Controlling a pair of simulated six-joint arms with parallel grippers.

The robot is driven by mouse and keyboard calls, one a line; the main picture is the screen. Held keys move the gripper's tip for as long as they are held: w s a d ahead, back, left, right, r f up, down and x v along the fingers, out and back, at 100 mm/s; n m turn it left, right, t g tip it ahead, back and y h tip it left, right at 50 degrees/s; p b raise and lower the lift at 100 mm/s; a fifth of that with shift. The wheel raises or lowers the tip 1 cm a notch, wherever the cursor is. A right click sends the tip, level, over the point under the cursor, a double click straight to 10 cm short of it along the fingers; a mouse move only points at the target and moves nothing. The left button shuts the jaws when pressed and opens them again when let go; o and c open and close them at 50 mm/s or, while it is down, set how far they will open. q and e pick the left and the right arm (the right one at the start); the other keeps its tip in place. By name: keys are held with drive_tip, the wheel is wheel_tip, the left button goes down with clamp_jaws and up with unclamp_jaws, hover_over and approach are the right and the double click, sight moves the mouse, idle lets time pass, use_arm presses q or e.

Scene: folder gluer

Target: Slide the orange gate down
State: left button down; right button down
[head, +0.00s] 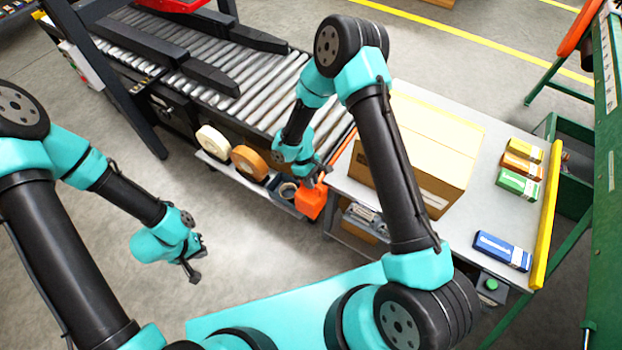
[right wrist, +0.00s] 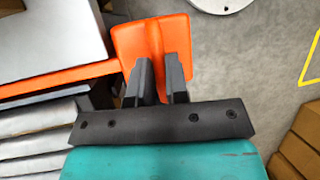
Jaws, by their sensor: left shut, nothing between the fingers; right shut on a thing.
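The orange gate (head: 311,204) is at the end of the roller conveyor, beside the table's left edge. In the right wrist view its wide orange handle (right wrist: 152,38) stands at the end of a thin orange bar that runs left between the rollers and the grey table. My right gripper (head: 320,181) is shut on the handle, and its two dark fingers (right wrist: 163,75) lie against it. The fingers hide part of the handle. My left gripper (head: 194,272) is shut and empty, hanging over the floor at left, well apart from the gate.
A closed cardboard box (head: 425,140) sits on the grey table, close to the conveyor's end. Several small coloured cartons (head: 502,250) lie to its right. Tape rolls (head: 249,162) stand on a shelf beside the conveyor. The floor around my left gripper is clear.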

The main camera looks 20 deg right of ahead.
drive_tip(key=shift+f, duration=0.1)
drive_tip(key=c, duration=1.1)
unclamp_jaws()
drive_tip(key=v, duration=1.7)
drive_tip(key=shift+w+a+r, duration=0.1)
drive_tip(key=shift+r, duration=0.15)
drive_tip(key=shift+f, duration=0.1)
drive_tip(key=x, duration=1.5)
